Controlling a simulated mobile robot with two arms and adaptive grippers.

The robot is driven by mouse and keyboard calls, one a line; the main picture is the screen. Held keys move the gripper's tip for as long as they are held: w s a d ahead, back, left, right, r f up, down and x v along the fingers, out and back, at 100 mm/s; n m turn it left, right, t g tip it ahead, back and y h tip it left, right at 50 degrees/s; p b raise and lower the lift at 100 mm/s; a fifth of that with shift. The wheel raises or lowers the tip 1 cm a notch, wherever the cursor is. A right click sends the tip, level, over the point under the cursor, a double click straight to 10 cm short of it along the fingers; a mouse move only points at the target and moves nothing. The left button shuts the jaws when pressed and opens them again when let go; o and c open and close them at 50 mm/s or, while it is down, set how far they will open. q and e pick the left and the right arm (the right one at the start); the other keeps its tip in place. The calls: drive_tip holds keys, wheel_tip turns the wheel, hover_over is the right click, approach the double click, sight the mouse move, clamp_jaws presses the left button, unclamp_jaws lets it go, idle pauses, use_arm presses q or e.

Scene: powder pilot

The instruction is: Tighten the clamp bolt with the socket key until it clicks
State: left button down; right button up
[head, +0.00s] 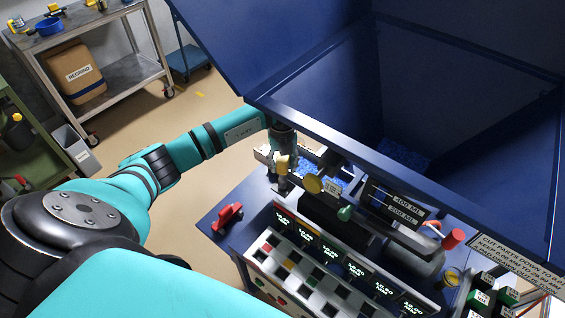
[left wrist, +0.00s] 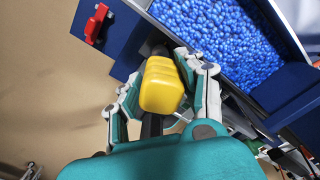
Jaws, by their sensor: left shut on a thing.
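My left gripper (head: 281,178) is at the near side of the blue machine, by the left end of a tray of blue pellets. In the left wrist view its fingers (left wrist: 160,80) are closed around a yellow block-shaped handle (left wrist: 162,88), which I take to be the socket key's. A dark shaft shows below the handle; its far end is hidden. The yellow handle also shows in the head view (head: 282,162), partly covered by the fingers. I cannot make out the clamp bolt or whether the key sits on it. My right gripper is not in view.
A red object (head: 228,217) lies on the blue table left of the button panel (head: 305,262). A round yellow knob (head: 313,184) is close right of my gripper. Blue pellets (left wrist: 215,40) fill the tray. The large blue hopper (head: 300,122) overhangs the area.

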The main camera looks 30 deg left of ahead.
use_arm(q)
drive_tip(key=shift+f+b, duration=0.4)
drive_tip(key=shift+f, duration=0.1)
drive_tip(key=c, duration=0.7)
unclamp_jaws()
drive_tip(key=shift+r, duration=0.1)
wheel_tip(320, 180, up, 7)
drive_tip(key=shift+r, duration=0.2)
